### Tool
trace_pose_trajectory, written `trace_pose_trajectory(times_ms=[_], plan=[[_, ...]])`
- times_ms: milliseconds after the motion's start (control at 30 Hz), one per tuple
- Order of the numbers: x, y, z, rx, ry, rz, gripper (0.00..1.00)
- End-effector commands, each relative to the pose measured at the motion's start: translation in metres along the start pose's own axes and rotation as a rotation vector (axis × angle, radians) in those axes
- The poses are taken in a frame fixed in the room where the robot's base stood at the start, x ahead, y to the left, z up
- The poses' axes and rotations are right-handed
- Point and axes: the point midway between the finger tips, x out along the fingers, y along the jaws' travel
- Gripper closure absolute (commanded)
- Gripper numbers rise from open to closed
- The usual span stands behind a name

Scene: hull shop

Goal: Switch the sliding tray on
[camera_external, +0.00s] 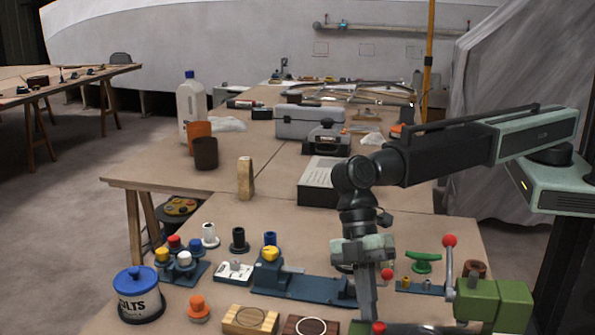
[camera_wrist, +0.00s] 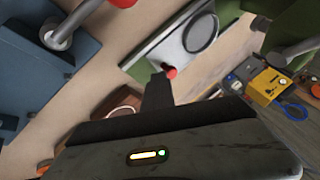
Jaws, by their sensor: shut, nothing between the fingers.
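What looks like the sliding tray, a pale plate (camera_wrist: 175,48) with a dark ring on a green base, lies ahead of my gripper in the wrist view. A red knob (camera_wrist: 171,72) is at its near edge, close to my fingertip; I cannot tell whether they touch. In the outside view only a green edge (camera_external: 358,327) and a red knob (camera_external: 378,328) show at the bottom, cut off by the frame. My gripper (camera_external: 368,308) points down just above there, shut and empty. Its dark fingers (camera_wrist: 158,92) also show in the wrist view.
A green box (camera_external: 495,305) with a red-balled lever (camera_external: 449,241) stands close to the right. A blue base (camera_external: 315,288) with a yellow knob (camera_external: 270,254) is to the left. Wooden blocks (camera_external: 250,320), push buttons and a bolts tin (camera_external: 139,296) crowd the front left.

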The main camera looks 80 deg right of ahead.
Motion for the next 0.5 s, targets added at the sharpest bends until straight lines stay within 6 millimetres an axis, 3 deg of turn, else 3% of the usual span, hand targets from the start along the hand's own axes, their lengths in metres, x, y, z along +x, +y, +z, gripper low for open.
trace_pose_trajectory(times_ms=[100, 200, 500], plan=[[0.007, -0.032, 0.018, -0.003, -0.002, -0.002, 1.00], [0.012, -0.049, 0.025, -0.001, -0.001, -0.002, 1.00], [0.015, -0.056, 0.027, -0.001, -0.003, -0.003, 1.00]])
